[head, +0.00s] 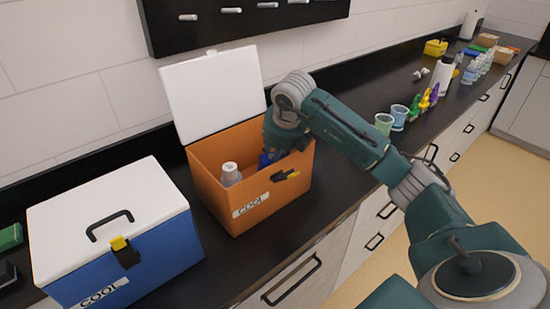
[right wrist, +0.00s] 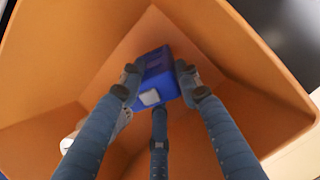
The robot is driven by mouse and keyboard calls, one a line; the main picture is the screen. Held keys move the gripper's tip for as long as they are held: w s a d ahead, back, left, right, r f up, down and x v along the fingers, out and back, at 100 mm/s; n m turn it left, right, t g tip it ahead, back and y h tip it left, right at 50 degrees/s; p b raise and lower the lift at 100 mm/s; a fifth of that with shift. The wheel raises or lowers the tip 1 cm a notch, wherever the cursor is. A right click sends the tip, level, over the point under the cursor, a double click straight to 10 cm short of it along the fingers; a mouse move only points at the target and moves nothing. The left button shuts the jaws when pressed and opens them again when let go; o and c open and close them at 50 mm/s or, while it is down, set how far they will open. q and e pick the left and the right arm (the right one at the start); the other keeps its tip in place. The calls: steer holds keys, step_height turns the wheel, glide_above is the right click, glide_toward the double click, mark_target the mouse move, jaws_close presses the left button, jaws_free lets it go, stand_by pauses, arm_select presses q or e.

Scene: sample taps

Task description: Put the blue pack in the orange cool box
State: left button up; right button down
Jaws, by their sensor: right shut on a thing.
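The orange cool box (head: 233,197) stands on the black counter with its white lid (head: 212,95) raised at the back. My right arm reaches down into it from the right. The blue pack (head: 265,160) shows only in part inside the box, beside my wrist. In the right wrist view, my right gripper (right wrist: 158,92) is shut on the blue pack (right wrist: 158,70), with fingers on both sides of it. The pack is inside the orange walls (right wrist: 50,60); whether it touches the floor I cannot tell. My left gripper is not in view.
A white-capped bottle (head: 231,174) stands inside the orange box, left of my gripper. A closed blue cool box (head: 160,262) with a white lid stands to the left. Cups (head: 398,116) and colored bottles stand farther right along the counter.

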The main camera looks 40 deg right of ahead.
steer(key=shift+f, duration=0.15)
steer(key=c, duration=1.2)
jaws_free()
steer(key=shift+r, duration=0.4)
steer(key=b+v, duration=0.1)
steer(key=v, duration=1)
steer(key=shift+s+r+b, duration=0.2)
steer(key=shift+r+b, duration=0.1)
